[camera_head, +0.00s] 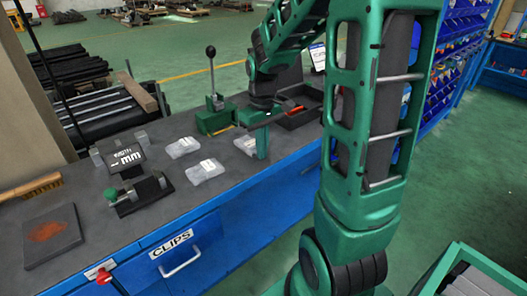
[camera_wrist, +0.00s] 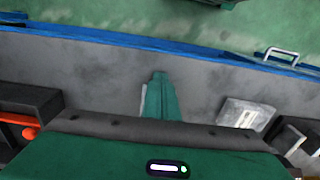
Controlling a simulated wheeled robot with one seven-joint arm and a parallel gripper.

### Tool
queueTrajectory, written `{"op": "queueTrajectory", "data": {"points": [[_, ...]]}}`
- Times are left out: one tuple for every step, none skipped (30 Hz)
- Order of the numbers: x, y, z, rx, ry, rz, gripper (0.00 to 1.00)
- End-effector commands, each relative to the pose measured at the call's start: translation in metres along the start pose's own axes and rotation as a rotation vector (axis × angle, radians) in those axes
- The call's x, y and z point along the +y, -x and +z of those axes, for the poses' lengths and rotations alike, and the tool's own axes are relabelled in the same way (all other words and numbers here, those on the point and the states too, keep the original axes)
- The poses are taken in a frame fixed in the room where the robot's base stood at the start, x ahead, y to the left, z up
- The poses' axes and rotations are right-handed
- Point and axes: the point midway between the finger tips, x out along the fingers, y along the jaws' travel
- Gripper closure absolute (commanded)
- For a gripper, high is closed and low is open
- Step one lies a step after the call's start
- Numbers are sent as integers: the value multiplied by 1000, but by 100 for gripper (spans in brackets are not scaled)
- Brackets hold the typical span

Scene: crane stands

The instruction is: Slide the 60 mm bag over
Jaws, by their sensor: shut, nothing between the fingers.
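Three clear bags with pale labels lie flat on the grey bench (camera_head: 75,190). One bag (camera_head: 184,147) is at the back, one (camera_head: 205,170) nearer the front edge, and one (camera_head: 244,144) beside my gripper. I cannot read their labels, so I cannot tell which is 60 mm. My gripper (camera_head: 262,154) is shut and empty, pointing down low at the bench, just right of the third bag. In the wrist view the fingers (camera_wrist: 159,80) partly hide a pale strip of a bag (camera_wrist: 144,100); whether they touch is unclear. Another bag (camera_wrist: 247,114) lies to the right there.
A green lever press (camera_head: 215,118) stands behind the bags. A black tray (camera_head: 299,118) with an orange item is right of my gripper. A width display (camera_head: 126,157) and clamp fixture (camera_head: 135,193) stand left. A brush (camera_head: 30,188) and dark plate (camera_head: 52,235) lie farther left.

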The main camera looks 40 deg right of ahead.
Motion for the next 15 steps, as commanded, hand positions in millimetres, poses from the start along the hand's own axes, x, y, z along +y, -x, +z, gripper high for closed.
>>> {"op": "queueTrajectory", "data": {"points": [[0, 0, -1, 0, 0, 0, 100], [0, 0, -1, 0, 0, 0, 100], [0, 0, -2, 0, 0, 0, 100], [0, 0, -2, 0, 0, 0, 100], [0, 0, -2, 0, 0, 0, 100], [0, 0, -2, 0, 0, 0, 100], [0, 0, -2, 0, 0, 0, 100], [0, 0, -2, 0, 0, 0, 100], [0, 0, -2, 0, 0, 0, 100], [0, 0, -2, 0, 0, 0, 100], [0, 0, -3, 0, 0, 0, 100], [0, 0, -5, 0, 1, 0, 100], [0, 0, -8, 0, 1, 0, 100], [0, 0, -12, 0, 2, 0, 100], [0, 0, -19, 0, 2, 0, 100]]}}
